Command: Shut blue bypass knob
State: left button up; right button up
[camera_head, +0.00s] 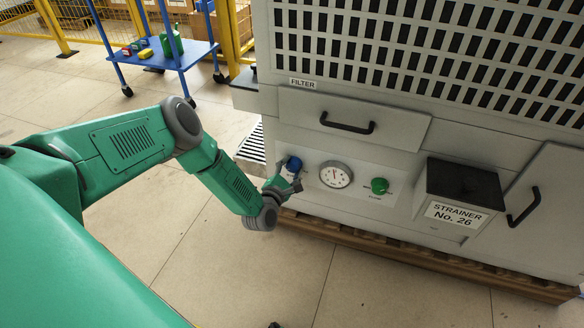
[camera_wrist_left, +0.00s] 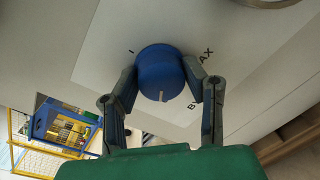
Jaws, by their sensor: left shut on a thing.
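The blue bypass knob (camera_head: 293,164) is on the front panel of the grey machine, left of the round gauge. In the left wrist view the knob (camera_wrist_left: 161,73) fills the space between my fingers, with a pale pointer mark toward the bottom of the picture. Markings "-" and "MAX" show on the white plate around it. My left gripper (camera_head: 285,178) is shut on the knob, one finger on each side (camera_wrist_left: 160,80).
A gauge (camera_head: 335,174) and a green knob (camera_head: 379,186) are right of the blue knob. A filter drawer (camera_head: 350,118) with a black handle is above. A blue cart (camera_head: 165,55) stands back left.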

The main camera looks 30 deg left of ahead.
pick_arm(q)
jog(key=shift+a+n, duration=0.25)
jog(key=shift+n, duration=1.15)
jog(key=o, duration=0.9)
jog(key=shift+f, duration=0.1)
jog(key=shift+o, duration=1.1)
jog(key=shift+w+f, duration=0.1)
jog(key=shift+f, duration=0.05)
jog(key=s+d, duration=0.2)
jog(key=s, duration=0.9)
jog(key=shift+s, duration=0.4)
